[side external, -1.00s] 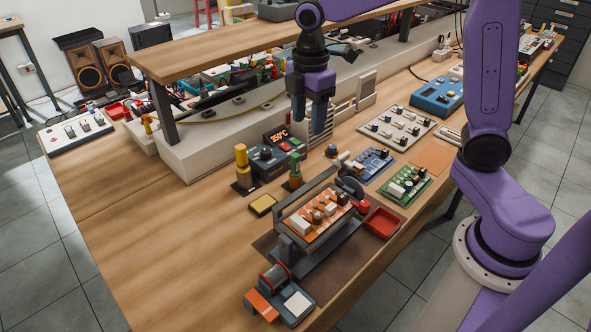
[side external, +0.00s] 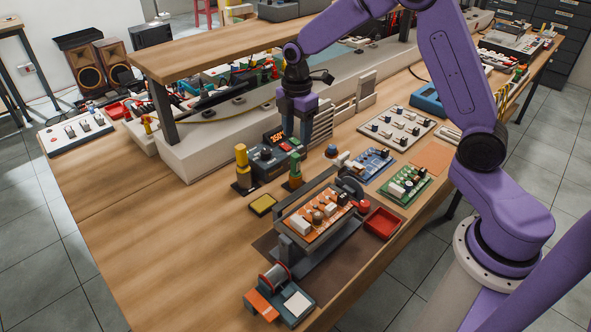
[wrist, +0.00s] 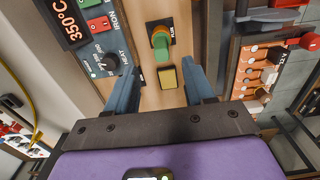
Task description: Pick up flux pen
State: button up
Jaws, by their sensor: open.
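A green upright pen-like piece with an orange lower part (side external: 295,167) stands on a small dark base beside the soldering station. I take it for the flux pen, but its label is unreadable. In the wrist view the green and orange piece (wrist: 161,45) lies between the lines of the fingers, beyond the tips. A taller yellow upright piece (side external: 242,158) stands on a dark base at the station's left. My gripper (side external: 297,136) is open, empty and pointing down, above and behind the green piece. Both blue fingers show in the wrist view (wrist: 163,75).
The soldering station (side external: 268,160) with its red display stands close by. A yellow pad (side external: 263,205) lies in front, and it may be the yellow square in the wrist view (wrist: 167,78). A board holder (side external: 315,218) stands at right front.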

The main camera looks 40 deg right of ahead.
aim_at(296, 155)
jog(key=shift+a+f, duration=0.15)
jog(key=shift+f, duration=3.95)
grip_shut()
